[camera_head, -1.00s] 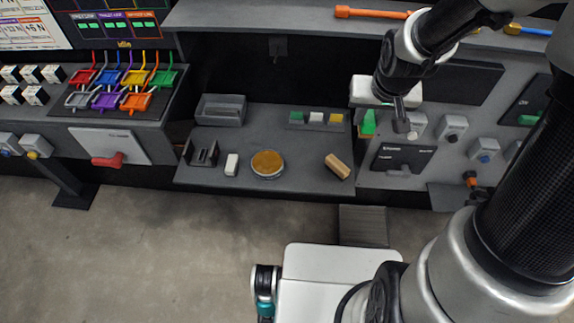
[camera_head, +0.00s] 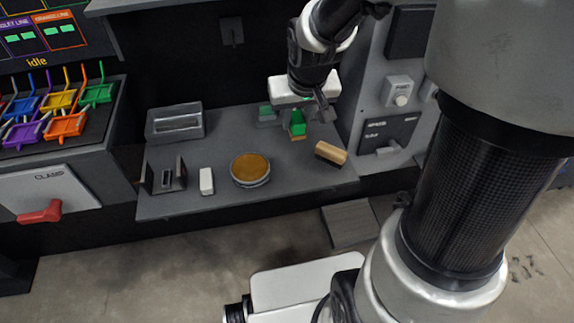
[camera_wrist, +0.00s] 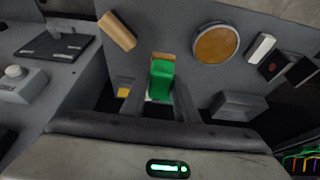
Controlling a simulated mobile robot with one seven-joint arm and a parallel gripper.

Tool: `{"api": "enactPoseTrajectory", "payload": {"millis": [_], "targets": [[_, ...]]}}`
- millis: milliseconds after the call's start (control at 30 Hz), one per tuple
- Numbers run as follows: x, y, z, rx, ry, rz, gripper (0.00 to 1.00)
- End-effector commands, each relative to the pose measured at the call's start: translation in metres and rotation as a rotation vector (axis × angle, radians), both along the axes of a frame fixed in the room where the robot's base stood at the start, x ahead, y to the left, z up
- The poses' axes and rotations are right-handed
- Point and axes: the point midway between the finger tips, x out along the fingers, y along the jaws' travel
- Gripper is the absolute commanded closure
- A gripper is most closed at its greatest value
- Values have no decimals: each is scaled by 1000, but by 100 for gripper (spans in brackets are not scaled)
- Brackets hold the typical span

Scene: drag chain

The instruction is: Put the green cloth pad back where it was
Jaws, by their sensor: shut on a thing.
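My gripper (camera_head: 298,108) is shut on the green cloth pad (camera_head: 297,122) above the back right of the grey shelf. In the wrist view the green pad (camera_wrist: 160,78) hangs between the two fingers (camera_wrist: 160,98), with a tan edge at its far end. I cannot tell whether the held pad touches the shelf.
The grey shelf (camera_head: 215,208) also holds a wooden block (camera_head: 330,153), a round tan-topped disc (camera_head: 250,168), a white block (camera_head: 206,181), a dark slotted holder (camera_head: 167,180) and a grey bin (camera_head: 175,123). A control panel (camera_head: 390,130) stands close on the right.

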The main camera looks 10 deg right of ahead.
Motion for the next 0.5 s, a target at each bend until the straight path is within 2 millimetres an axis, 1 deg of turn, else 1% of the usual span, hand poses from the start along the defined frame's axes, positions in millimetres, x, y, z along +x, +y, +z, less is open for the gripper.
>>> {"api": "enactPoseTrajectory", "payload": {"millis": [33,267,367,500], "targets": [[1,1,-21,2,-4,1,90],[0,1,-37,4,-1,2,90],[0,1,-53,5,2,2,90],[-1,1,-79,5,3,2,90]]}}
